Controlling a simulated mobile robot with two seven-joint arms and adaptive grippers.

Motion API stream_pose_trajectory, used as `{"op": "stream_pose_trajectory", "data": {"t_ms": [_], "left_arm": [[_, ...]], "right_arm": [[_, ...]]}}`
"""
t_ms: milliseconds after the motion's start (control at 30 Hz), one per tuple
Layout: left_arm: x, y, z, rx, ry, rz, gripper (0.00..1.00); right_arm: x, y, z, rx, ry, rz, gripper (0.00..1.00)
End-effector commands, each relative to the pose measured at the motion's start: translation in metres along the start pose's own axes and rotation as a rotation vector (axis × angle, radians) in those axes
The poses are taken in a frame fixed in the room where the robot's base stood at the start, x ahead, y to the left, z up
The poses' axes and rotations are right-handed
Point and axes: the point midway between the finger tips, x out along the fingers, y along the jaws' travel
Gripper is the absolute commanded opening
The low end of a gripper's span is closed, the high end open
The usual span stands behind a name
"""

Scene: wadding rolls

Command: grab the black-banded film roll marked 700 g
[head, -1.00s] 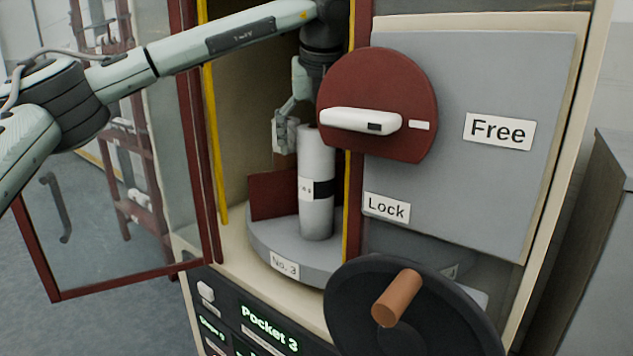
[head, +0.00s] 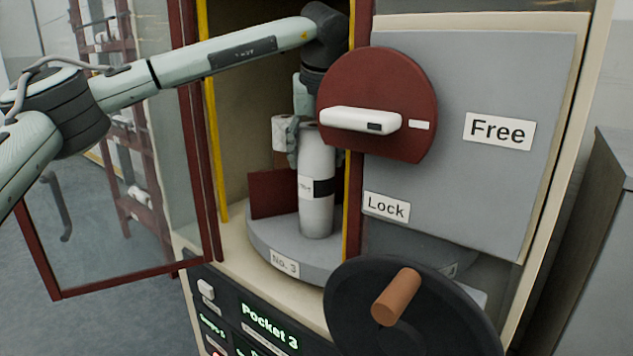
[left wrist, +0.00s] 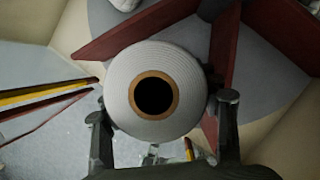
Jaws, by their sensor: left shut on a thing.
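The tall white film roll (head: 316,210) with a black band stands upright on the grey turntable (head: 270,250), in the open bay of the cabinet. A small label sits beside the band, but its print is too small to read. My left gripper (head: 304,141) reaches down into the bay and is shut on the upper part of the roll. In the left wrist view, the roll (left wrist: 185,72) shows end-on with its brown core ring and dark hole, one finger on either side. The red door disc hides part of the gripper. My right gripper is not in view.
Red dividers (head: 270,194) split the turntable, and another pale roll (head: 281,131) shows behind. The red disc with a white handle (head: 360,121) stands close on the right. A black handwheel (head: 350,310) is in front; the glass door (head: 110,235) hangs open at left.

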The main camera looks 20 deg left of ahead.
Motion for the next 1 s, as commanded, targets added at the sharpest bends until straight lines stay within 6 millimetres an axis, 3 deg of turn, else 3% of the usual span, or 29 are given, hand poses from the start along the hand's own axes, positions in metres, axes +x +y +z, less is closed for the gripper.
{"op": "stream_pose_trajectory", "data": {"t_ms": [167, 533, 867, 1000], "left_arm": [[-0.002, 0.000, 0.001, -0.001, -0.003, -0.002, 0.01], [-0.006, 0.000, 0.003, -0.001, -0.003, -0.002, 0.01], [-0.035, -0.001, 0.015, -0.001, -0.004, -0.004, 0.01], [-0.038, 0.015, 0.001, 0.001, -0.003, -0.003, 0.01]], "right_arm": [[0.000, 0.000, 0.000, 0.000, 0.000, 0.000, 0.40], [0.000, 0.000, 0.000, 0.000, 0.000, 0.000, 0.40], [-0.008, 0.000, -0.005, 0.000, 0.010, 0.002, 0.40], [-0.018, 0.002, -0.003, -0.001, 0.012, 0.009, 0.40]]}}
